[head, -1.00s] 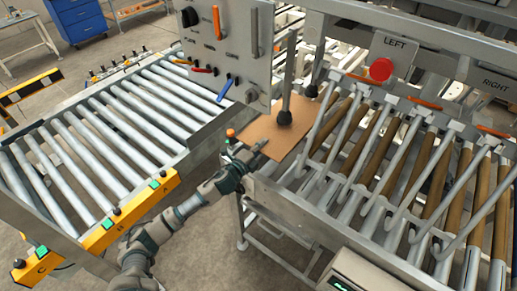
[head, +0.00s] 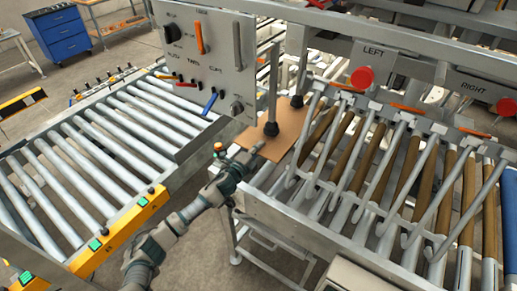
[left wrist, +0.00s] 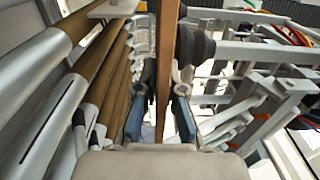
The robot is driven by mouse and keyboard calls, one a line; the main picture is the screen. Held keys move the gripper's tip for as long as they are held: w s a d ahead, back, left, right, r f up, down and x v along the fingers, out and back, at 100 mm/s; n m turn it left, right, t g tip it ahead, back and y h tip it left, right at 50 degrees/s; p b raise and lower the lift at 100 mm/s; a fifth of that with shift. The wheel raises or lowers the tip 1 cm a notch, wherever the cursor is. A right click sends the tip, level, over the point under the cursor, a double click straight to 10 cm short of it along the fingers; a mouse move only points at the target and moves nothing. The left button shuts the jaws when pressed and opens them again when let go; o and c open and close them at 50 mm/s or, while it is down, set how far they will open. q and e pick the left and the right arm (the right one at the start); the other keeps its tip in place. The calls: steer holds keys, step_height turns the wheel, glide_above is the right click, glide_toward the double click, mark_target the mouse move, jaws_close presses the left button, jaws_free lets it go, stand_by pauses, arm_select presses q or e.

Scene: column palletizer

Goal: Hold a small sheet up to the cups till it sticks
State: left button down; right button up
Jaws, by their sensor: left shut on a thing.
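My left gripper (head: 257,149) is shut on the sheet's near edge. In the left wrist view the sheet (left wrist: 167,55) shows edge-on between my fingers (left wrist: 166,100), and a black cup (left wrist: 194,45) sits against or very close to its right face. I cannot tell if it sticks. My right gripper is out of view.
A roller conveyor (head: 95,150) lies left. Slanted metal bars and brown rollers (head: 410,170) fill the right, under the red LEFT (head: 362,77) and RIGHT (head: 506,107) buttons.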

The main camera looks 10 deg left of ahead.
arm_select(q)
steer(key=shift+r+p, duration=0.85)
steer(key=shift+r, duration=0.1)
stand_by(0.8)
steer(key=c, duration=1.2)
jaws_free()
steer(key=shift+s+a+f, duration=0.1)
steer(key=v, duration=2.1)
steer(key=shift+s+a+b, duration=0.25)
steer(key=shift+s+b, duration=0.1)
steer(key=shift+b, duration=0.05)
